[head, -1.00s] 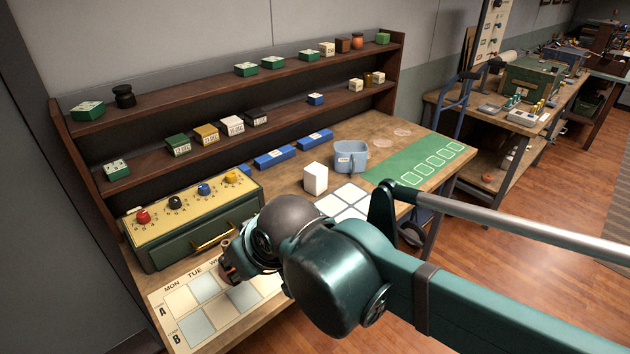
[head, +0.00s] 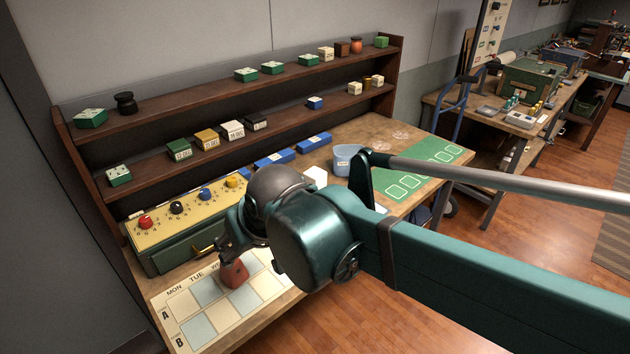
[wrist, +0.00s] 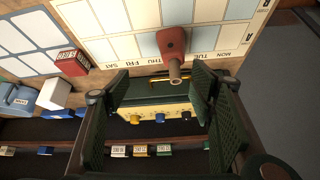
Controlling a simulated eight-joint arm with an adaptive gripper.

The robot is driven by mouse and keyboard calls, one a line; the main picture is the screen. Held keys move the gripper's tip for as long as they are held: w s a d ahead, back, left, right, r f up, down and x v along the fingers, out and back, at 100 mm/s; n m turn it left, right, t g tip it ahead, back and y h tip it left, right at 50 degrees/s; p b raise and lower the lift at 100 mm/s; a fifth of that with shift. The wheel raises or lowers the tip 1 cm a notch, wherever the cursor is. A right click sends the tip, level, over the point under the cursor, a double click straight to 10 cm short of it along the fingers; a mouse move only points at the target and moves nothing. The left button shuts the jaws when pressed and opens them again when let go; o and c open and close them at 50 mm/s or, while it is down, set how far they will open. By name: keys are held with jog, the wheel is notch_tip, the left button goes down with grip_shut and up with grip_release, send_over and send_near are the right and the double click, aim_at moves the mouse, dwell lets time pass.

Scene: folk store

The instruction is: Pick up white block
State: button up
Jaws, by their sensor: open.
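The white block (head: 315,176) stands on the bench, left of the blue-grey bin, its lower part hidden behind my arm in the head view. In the wrist view the white block (wrist: 54,93) is at the left, outside my fingers and well to their left. My gripper (wrist: 158,82) is open, with nothing between its fingers. In the head view my gripper (head: 228,238) hangs over the front left of the bench, just above the weekday chart, well left of the block.
A reddish-brown piece with a peg (head: 234,273) stands on the weekday chart (head: 172,334), just below my gripper. A green box with coloured knobs (head: 172,262) is behind. The wrist view shows a red labelled box (wrist: 72,62) near the white block. The blue-grey bin (head: 343,161) stands beyond.

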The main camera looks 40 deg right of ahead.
jog(key=w+d+r+m+g+p, duration=0.2)
jog(key=w+d+r+m+p, duration=0.25)
jog(key=w+d, duration=0.25)
jog(key=m+g+p, duration=0.4)
jog(key=m+p, duration=0.6)
jog(key=p, duration=0.6)
send_over(314, 172)
jog(key=f, duration=0.3)
jog(key=a+f, duration=0.1)
jog(key=f, duration=0.1)
jog(key=shift+f, duration=0.15)
jog(key=shift+d+f+m, duration=0.25)
jog(key=shift+d+f, duration=0.15)
jog(key=shift+d, duration=0.2)
jog(key=shift+f, duration=0.15)
jog(key=shift+f, duration=1.15)
